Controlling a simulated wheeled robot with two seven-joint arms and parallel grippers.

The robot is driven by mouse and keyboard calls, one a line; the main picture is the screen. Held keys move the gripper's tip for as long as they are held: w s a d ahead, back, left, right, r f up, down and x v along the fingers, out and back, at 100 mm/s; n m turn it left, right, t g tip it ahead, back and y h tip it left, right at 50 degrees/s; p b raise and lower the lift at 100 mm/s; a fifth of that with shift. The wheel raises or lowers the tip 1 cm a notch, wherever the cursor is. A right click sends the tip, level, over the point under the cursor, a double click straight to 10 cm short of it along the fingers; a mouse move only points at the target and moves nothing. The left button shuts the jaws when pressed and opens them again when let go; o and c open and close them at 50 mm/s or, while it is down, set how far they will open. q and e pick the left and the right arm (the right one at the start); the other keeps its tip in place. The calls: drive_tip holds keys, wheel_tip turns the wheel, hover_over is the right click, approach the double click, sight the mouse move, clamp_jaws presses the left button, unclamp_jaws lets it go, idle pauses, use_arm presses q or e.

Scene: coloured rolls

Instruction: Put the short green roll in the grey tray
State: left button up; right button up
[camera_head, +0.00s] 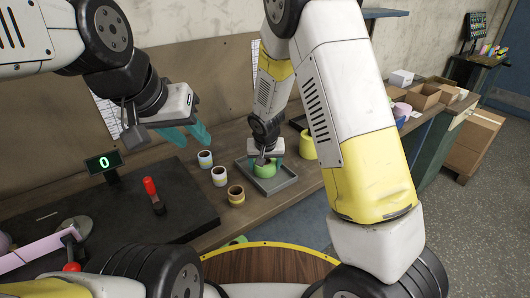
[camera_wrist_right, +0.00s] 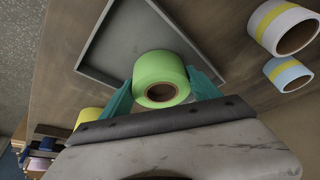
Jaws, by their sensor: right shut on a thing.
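The green roll (camera_head: 266,170) is held in my right gripper (camera_head: 265,160), over the grey tray (camera_head: 288,184) on the bench. In the right wrist view the green roll (camera_wrist_right: 161,68) sits between the teal fingertips of my right gripper (camera_wrist_right: 162,92), its brown core facing the camera. The grey tray (camera_wrist_right: 104,46) lies behind it there. I cannot tell whether the roll touches the tray floor. My left gripper (camera_head: 186,135) is open and empty, above the bench to the left of the tray.
Three small rolls stand left of the tray: a blue-white one (camera_head: 205,159), a white one (camera_head: 219,177) and a yellow-brown one (camera_head: 236,195). A yellow roll (camera_head: 308,146) stands to its right. A black board with a red-handled tool (camera_head: 152,193) lies further left.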

drive_tip(key=o, duration=1.3)
drive_tip(key=shift+f, duration=0.1)
drive_tip(key=shift+s+r, duration=0.1)
drive_tip(key=shift+r, duration=0.35)
drive_tip(key=v, duration=1.1)
drive_tip(key=s+d+r+y, duration=0.2)
drive_tip(key=s+d+r, duration=0.8)
drive_tip(key=d+r, duration=0.15)
drive_tip(key=shift+t, duration=0.9)
drive_tip(key=s+r, duration=0.1)
drive_tip(key=s, duration=0.3)
drive_tip(key=s+d+r, duration=0.1)
drive_tip(key=s+r, duration=0.1)
drive_tip(key=s, duration=0.2)
drive_tip(key=s+d+r, duration=0.1)
drive_tip(key=s+r, duration=0.1)
drive_tip(key=s, duration=0.1)
drive_tip(key=shift+s+d+r, duration=0.25)
drive_tip(key=shift+s, duration=0.15)
